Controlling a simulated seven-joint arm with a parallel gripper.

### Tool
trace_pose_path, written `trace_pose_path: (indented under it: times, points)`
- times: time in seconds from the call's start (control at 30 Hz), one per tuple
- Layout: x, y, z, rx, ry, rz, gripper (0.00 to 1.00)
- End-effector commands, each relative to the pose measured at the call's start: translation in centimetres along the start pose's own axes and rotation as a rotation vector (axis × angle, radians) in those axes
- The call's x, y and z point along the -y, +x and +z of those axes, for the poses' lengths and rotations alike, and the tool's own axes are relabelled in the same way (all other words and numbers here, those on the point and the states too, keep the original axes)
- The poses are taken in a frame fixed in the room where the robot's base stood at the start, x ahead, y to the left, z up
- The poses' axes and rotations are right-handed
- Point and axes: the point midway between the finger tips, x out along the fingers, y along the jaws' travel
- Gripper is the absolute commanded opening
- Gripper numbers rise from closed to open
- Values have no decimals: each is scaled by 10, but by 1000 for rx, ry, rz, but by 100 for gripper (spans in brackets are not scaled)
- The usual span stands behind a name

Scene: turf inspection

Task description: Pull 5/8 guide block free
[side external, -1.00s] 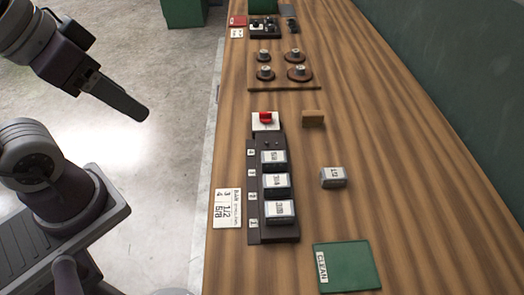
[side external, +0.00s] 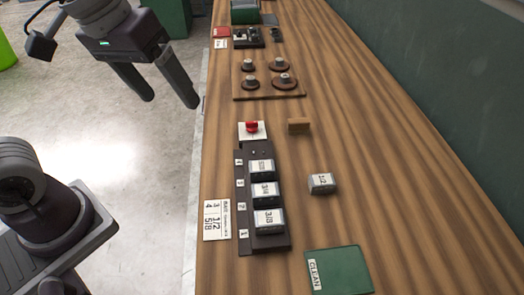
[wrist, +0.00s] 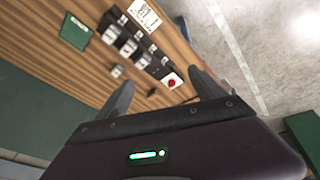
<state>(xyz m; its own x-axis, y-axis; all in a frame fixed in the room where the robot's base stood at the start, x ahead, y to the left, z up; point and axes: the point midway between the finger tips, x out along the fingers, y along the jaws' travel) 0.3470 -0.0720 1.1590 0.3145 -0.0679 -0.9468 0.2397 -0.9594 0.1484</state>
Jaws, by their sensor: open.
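A dark rack (side external: 284,242) on the bench holds three grey guide blocks with white labels. The front block (side external: 268,221) reads 3/8 and the middle block (side external: 265,193) seems to read 3/4. The back block's label (side external: 262,169) is too small to read, so I cannot confirm which is 5/8. A loose block (side external: 321,184), seemingly marked 1/2, lies right of the rack. My gripper (side external: 170,100) is open and empty, above the floor left of the bench, away from the rack. In the wrist view my fingers (wrist: 165,90) are apart, with the rack beyond them.
A red button on a white base (side external: 252,130) stands behind the rack, with a wooden block (side external: 299,126) beside it. A label card (side external: 216,220) lies left of the rack. A green CLEAN mat (side external: 342,270) lies at front right. A pegged board (side external: 268,95) is farther back.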

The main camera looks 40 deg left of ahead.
Motion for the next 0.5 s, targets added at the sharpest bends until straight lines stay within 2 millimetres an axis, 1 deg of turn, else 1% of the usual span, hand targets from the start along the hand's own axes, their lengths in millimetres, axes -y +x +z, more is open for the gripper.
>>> trace_pose_path:
  times: [0.03,0.07,0.1,0.13,0.17,0.2,0.3,0.4,0.5]
  points:
    - [-15,22,-18,58,-66,-14,78]
    - [-24,37,-28,87,-114,-24,78]
    - [-36,59,-39,122,-179,-42,78]
    - [-45,77,-46,146,-225,-60,78]
    - [-52,96,-51,167,-269,-80,78]
    - [-62,120,-56,191,-322,-106,78]
    - [-78,173,-59,227,-428,-168,78]
    - [-86,206,-57,241,-489,-208,78]
    - [-88,220,-55,245,-513,-223,78]
